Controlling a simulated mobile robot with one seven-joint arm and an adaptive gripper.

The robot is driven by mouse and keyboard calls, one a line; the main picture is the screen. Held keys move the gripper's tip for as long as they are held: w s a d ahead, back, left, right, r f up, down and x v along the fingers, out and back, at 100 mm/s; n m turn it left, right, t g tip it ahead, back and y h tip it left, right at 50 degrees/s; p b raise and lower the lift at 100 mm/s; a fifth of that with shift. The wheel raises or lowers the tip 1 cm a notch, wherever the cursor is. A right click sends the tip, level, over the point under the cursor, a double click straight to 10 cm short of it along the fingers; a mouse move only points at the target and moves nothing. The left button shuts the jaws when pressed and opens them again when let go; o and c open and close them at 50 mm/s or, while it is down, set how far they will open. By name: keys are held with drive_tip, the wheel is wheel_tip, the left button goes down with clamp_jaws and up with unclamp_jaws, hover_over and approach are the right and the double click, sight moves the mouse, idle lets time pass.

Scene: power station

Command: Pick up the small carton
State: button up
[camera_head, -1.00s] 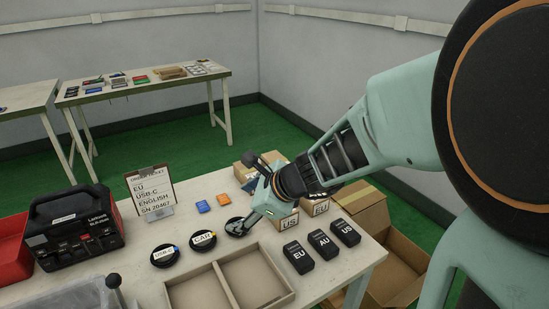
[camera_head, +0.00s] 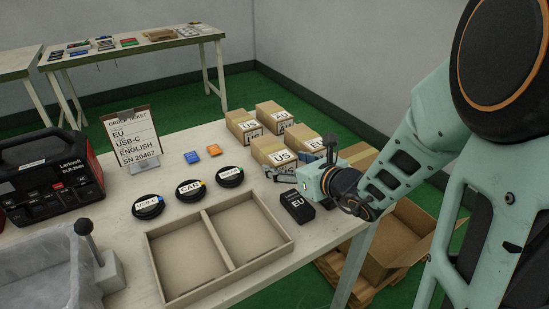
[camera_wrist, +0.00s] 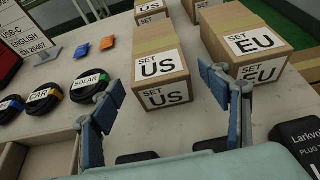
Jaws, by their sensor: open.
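Several small brown cartons stand at the table's right end. The front US carton (camera_head: 270,150) has the EU carton (camera_head: 302,140) beside it on the right, with two more cartons behind. My gripper (camera_head: 284,172) is low at the near side of the front pair, its jaws open and empty. In the wrist view the front US carton (camera_wrist: 158,72) lies ahead between my spread fingers (camera_wrist: 163,88), upright and labelled "SET US". The right finger overlaps the lower part of the EU carton (camera_wrist: 240,45) in that view. I cannot tell whether any finger touches a carton.
A black EU block (camera_head: 297,206) stands just below my gripper. A divided tray (camera_head: 165,270), black cable coils (camera_head: 189,191) and an order ticket (camera_head: 131,137) for EU are to the left. An open box (camera_head: 400,240) is on the floor at right.

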sight(274, 155)
drive_tip(key=x, duration=0.2)
drive_tip(key=b+x, duration=0.1)
drive_tip(key=x, duration=0.4)
drive_tip(key=shift+w+a+r, duration=0.1)
drive_tip(key=shift+w+r, duration=0.1)
drive_tip(key=shift+c, duration=0.7)
drive_tip(key=c, duration=1.3)
drive_tip(key=shift+r, duration=0.1)
drive_tip(key=shift+c, duration=0.6)
drive_tip(key=shift+r, duration=0.1)
